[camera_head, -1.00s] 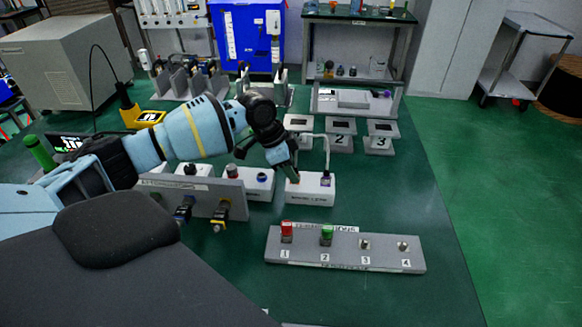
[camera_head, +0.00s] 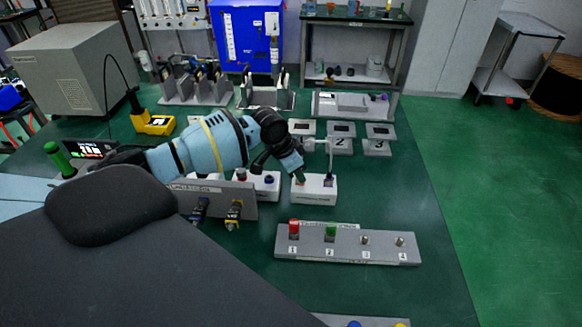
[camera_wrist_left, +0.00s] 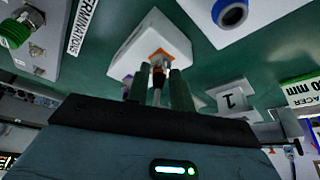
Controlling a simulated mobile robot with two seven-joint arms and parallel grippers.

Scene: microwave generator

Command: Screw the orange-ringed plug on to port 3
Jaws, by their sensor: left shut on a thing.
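My left gripper (camera_head: 301,180) points down at a white block (camera_head: 318,196) on the green table. In the left wrist view its two fingers (camera_wrist_left: 158,92) are shut around a thin plug with an orange ring (camera_wrist_left: 160,58), at the face of the white block (camera_wrist_left: 143,38). I cannot tell whether the plug is still seated in it. The port plate (camera_head: 345,256) lies nearer and to the right. A red plug (camera_head: 294,229) stands on port 1 and a green plug (camera_head: 331,231) on port 2. Port 3 (camera_head: 365,241) and port 4 (camera_head: 399,242) are bare. My right gripper is not in view.
A grey panel with hanging connectors (camera_head: 215,203) stands left. Numbered stands (camera_head: 377,143) are behind. The table right of the port plate is clear.

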